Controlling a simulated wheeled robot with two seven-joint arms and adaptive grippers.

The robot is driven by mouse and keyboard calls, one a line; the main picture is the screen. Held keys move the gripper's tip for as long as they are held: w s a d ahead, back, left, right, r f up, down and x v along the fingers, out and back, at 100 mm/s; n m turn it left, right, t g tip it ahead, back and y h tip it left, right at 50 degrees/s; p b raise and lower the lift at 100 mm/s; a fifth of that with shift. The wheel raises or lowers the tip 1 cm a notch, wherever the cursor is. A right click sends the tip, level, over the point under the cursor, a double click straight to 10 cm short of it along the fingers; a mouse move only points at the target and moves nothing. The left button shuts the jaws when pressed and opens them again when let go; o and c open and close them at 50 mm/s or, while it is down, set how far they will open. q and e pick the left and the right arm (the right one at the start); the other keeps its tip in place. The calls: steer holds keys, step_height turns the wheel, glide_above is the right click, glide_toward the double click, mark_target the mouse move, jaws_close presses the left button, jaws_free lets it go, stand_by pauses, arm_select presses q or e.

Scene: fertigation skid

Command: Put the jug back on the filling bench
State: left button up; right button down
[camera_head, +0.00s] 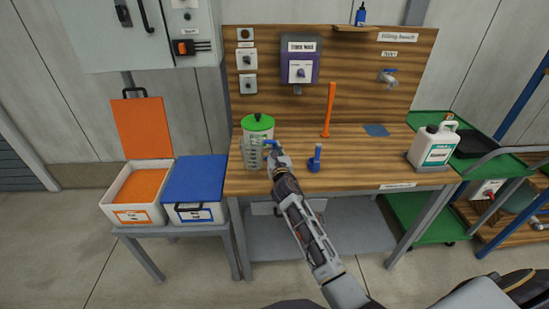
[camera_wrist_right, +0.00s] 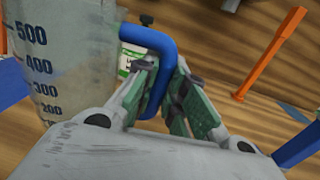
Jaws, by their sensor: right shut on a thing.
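The jug (camera_head: 253,158) is a clear measuring jug with a blue handle, at the left end of the filling bench (camera_head: 350,165). In the right wrist view the jug (camera_wrist_right: 60,55) fills the left side, with dark volume marks, and looks tilted in that picture. My right gripper (camera_head: 273,155) is shut on the blue handle, which shows between its fingers (camera_wrist_right: 160,85) in the wrist view. The jug's base is low over the wooden top; I cannot tell whether it touches. My left gripper is not in view.
A green-lidded container (camera_head: 258,124) stands just behind the jug. A blue upright piece (camera_head: 316,160), an orange bar (camera_head: 329,110) and a white canister (camera_head: 434,146) are to the right. An orange-filled bin (camera_head: 137,187) and a blue-lidded bin (camera_head: 195,180) adjoin the bench's left side.

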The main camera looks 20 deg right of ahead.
steer(key=shift+f+b, duration=0.55)
steer(key=shift+f, duration=1.15)
steer(key=shift+f, duration=0.15)
steer(key=c, duration=1.5)
jaws_free()
steer(key=shift+r, duration=0.2)
steer(key=shift+s+a+f, duration=0.1)
steer(key=shift+s, duration=0.8)
steer(key=shift+s+a, duration=0.3)
steer(key=shift+s, duration=1.4)
steer(key=shift+s+a, duration=0.35)
steer(key=shift+s, duration=1.3)
steer(key=shift+s+a, duration=0.3)
steer(key=shift+s, duration=1.4)
